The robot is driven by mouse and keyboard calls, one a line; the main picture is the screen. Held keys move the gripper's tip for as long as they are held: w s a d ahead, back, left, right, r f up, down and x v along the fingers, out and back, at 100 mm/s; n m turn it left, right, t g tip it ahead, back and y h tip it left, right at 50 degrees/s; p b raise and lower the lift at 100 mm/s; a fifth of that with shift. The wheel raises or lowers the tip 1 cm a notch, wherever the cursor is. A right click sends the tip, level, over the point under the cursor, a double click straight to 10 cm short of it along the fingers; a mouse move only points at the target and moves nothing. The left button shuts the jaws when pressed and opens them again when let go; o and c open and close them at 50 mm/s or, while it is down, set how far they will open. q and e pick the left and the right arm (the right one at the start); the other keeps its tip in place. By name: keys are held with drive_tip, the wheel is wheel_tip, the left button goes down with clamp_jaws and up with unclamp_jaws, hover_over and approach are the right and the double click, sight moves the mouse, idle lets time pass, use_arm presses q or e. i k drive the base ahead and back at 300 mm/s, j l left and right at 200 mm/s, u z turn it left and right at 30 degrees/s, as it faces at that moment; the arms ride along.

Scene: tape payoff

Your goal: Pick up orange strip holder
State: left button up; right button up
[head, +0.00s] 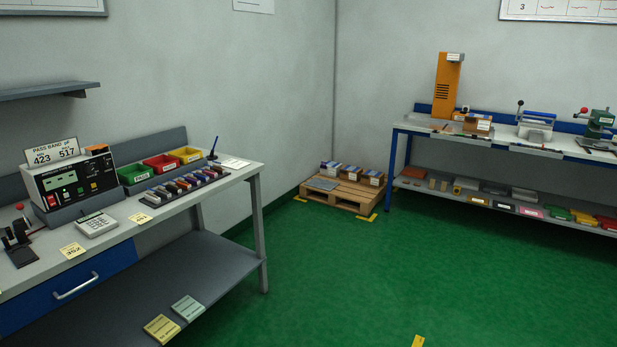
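No thing is clearly recognisable as the orange strip holder. A row of small coloured blocks (184,187) stands in a dark rack on the left bench (125,212); they look brown, red, blue and pale, and are too small to tell apart surely. A small orange block (96,149) sits on top of the test instrument (75,184). A tall orange unit (447,88) stands on the right bench (400,125). Neither of my grippers is in view.
Green (135,174), red (161,163) and yellow (186,154) bins stand behind the rack. A keypad box (97,224) lies in front of the instrument. A pallet (342,193) with boxes stands in the corner. The green floor between the benches is clear.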

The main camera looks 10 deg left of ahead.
sight(180, 183)
drive_tip(key=i+u, duration=0.1)
drive_tip(key=i, duration=0.4)
drive_tip(key=i+l+u, duration=0.1)
drive_tip(key=i, duration=0.45)
drive_tip(key=i+l+u, duration=0.15)
drive_tip(key=i, duration=0.35)
drive_tip(key=i+l+u, duration=0.1)
drive_tip(key=i, duration=0.4)
drive_tip(key=l, duration=0.1)
